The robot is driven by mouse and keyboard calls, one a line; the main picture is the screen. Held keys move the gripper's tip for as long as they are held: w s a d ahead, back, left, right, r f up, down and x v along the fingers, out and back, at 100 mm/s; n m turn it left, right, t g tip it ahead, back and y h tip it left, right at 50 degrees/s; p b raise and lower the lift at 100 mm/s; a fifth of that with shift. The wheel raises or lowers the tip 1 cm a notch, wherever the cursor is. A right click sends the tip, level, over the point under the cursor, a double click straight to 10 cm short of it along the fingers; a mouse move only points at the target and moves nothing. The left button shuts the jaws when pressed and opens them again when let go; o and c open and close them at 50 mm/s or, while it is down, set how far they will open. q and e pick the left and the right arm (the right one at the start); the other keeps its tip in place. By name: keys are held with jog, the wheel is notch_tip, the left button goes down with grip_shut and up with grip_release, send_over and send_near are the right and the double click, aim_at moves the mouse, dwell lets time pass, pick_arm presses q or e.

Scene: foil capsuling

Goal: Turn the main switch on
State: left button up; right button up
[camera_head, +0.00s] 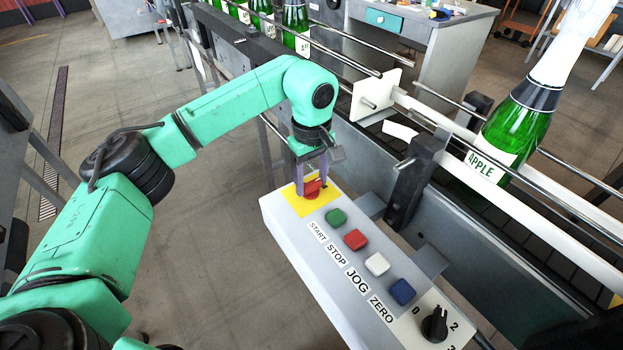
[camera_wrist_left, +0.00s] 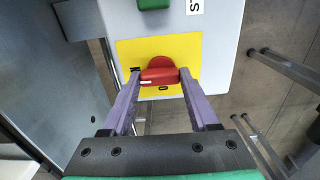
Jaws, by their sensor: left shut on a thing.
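The main switch (camera_head: 313,188) is a red rotary knob on a yellow plate (camera_head: 298,203) at the far left end of a white control box (camera_head: 284,232). My left gripper (camera_head: 312,180) is over the plate with its purple fingers down around the knob. In the left wrist view the red knob (camera_wrist_left: 163,72) sits between the two fingertips of my left gripper (camera_wrist_left: 160,77), which is shut on it. Lettering on the yellow plate (camera_wrist_left: 125,50) is partly covered by the fingers. My right gripper is in neither view.
The box also carries green (camera_head: 336,217), red (camera_head: 356,239), white (camera_head: 377,264) and blue (camera_head: 402,291) buttons and a black selector (camera_head: 434,324). Behind it runs a conveyor with rails (camera_head: 500,205) and a green bottle (camera_head: 515,125). Floor to the left is clear.

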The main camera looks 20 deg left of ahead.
aim_at(311, 183)
pick_arm(q)
jog(key=shift+w+r, duration=0.1)
jog(key=shift+r, duration=0.1)
jog(key=o, duration=1.4)
jog(key=shift+f, duration=0.1)
notch_tip(311, 183, up, 15)
jog(key=shift+f, duration=0.2)
